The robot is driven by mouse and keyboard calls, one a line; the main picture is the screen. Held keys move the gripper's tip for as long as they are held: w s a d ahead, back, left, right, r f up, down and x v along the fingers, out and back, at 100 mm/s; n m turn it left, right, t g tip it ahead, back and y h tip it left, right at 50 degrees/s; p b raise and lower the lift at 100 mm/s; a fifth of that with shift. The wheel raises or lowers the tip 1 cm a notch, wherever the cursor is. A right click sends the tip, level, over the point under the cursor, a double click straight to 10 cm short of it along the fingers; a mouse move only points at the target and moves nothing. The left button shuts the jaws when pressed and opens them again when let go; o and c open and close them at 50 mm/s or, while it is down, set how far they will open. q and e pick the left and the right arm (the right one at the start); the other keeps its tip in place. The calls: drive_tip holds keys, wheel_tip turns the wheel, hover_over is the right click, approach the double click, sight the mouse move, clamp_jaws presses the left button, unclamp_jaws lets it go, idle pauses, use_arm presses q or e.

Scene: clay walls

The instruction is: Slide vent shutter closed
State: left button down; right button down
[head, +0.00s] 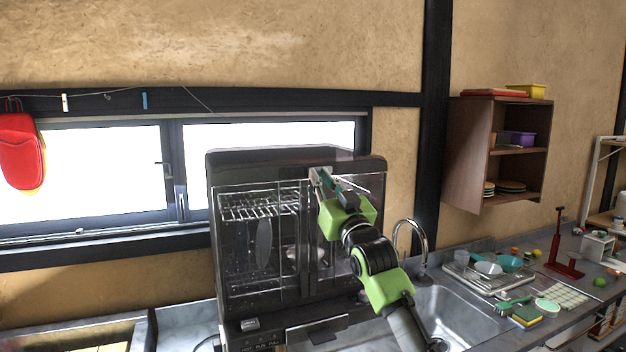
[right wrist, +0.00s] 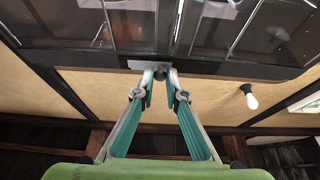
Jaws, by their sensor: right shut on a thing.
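A dark dish dryer (head: 280,163) with clear front doors stands on the counter. At the top of its front is a small pale plate (head: 313,172), likely the vent shutter, partly covered by my right gripper (head: 318,178). In the right wrist view the plate (right wrist: 190,68) is a grey strip on the dark edge. There my right gripper (right wrist: 160,78) is shut on a small dark knob (right wrist: 160,73) at that strip. The vent opening is hidden, so I cannot tell how far the shutter stands open. My left gripper is not in view.
Dishes show behind the clear doors. A sink (head: 450,318) with a curved faucet (head: 411,232) lies to the right, beside a drying tray (head: 490,275). A wall shelf (head: 470,165) hangs at right. A light bulb (right wrist: 250,97) hangs in the wrist view.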

drive_tip(key=shift+d+r, duration=0.1)
drive_tip(key=shift+r, duration=0.1)
drive_tip(key=c, duration=2.1)
unclamp_jaws()
drive_tip(key=shift+d, duration=0.1)
drive_tip(key=shift+w+d+f, duration=0.1)
drive_tip(key=shift+w+f, duration=0.05)
drive_tip(key=v, duration=1.2)
